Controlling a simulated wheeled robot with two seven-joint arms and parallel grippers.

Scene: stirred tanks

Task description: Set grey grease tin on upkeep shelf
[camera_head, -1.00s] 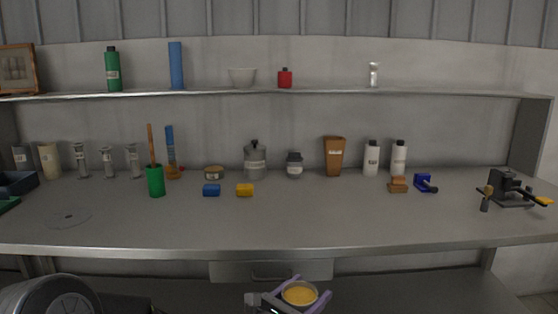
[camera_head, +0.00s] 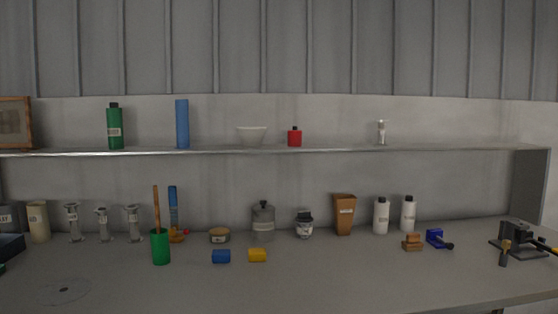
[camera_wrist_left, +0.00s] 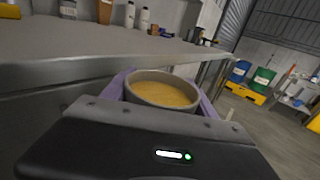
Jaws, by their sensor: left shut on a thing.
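The grey tin (camera_wrist_left: 160,106) shows in the left wrist view, round, open at the top and filled with yellow grease. My left gripper (camera_wrist_left: 163,90) is shut on it, with a purple finger on each side. It holds the tin upright in front of the bench's front edge (camera_wrist_left: 100,72). Neither the tin nor my left gripper shows in the head view now. A long wall shelf (camera_head: 340,149) runs above the bench in the head view; I cannot read a label naming it. My right gripper is not in view.
The shelf carries a green bottle (camera_head: 115,128), a blue cylinder (camera_head: 182,124), a white bowl (camera_head: 251,135), a red bottle (camera_head: 294,138) and a small silver-white item (camera_head: 381,133), with gaps between. The bench (camera_head: 330,285) holds several containers at the back; its front is mostly clear.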

